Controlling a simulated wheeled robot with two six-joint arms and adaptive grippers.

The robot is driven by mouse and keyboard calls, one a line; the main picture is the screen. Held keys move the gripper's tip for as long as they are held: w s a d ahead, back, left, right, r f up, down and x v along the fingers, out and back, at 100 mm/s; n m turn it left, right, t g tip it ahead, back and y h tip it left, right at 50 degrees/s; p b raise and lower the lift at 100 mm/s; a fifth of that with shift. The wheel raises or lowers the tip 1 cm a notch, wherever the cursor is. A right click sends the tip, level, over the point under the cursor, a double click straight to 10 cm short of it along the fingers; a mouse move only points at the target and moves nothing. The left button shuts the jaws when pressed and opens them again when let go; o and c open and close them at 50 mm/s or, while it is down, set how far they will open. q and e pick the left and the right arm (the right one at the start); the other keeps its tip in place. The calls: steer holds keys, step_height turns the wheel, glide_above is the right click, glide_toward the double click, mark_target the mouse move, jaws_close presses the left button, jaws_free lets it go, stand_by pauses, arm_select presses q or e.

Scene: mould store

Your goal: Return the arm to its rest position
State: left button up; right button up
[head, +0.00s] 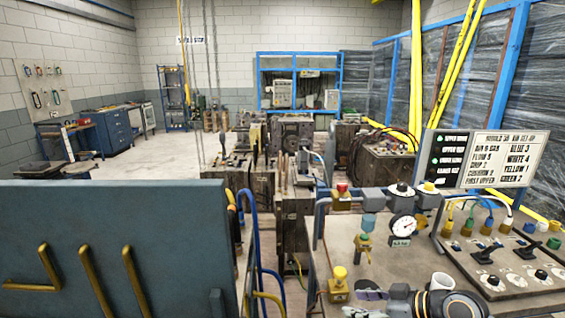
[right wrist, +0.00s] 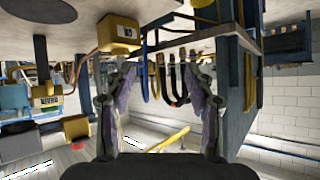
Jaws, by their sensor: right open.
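My right gripper (head: 366,302) is at the bottom of the head view, over the front of the grey bench, with part of my right arm beside it. In the right wrist view the same gripper (right wrist: 161,75) has its two purple-padded fingers spread wide. Nothing is between the pads; hoses show in the background beyond them. The wrist picture appears upside down. My left arm and left gripper are not in view.
The bench holds a pressure gauge (head: 402,227), a brass valve with a yellow knob (head: 338,286) and a control panel (head: 515,262) with levers. A label board (head: 487,160) stands behind. A blue-grey panel (head: 120,250) fills the lower left. Hoses (head: 253,240) hang beside it.

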steer(key=s+f+m+g+h, duration=0.25)
steer(key=s+f+h, duration=0.25)
steer(key=s+f, duration=0.55)
steer(key=s+d+f+m+h, duration=0.4)
steer(key=s+d+m+h, duration=0.15)
steer(key=s, duration=0.45)
steer(key=s+d+f+g, duration=0.1)
steer(key=s+f, duration=0.1)
steer(key=f, duration=1.2)
steer(key=s+d+f+g, duration=0.2)
steer(key=f, duration=1.2)
steer(key=s+f, duration=1.4)
steer(key=s, duration=0.3)
steer(key=shift+d+f+m+y, duration=0.15)
steer(key=shift+d+m+y, duration=0.25)
steer(key=shift+d+y, duration=0.05)
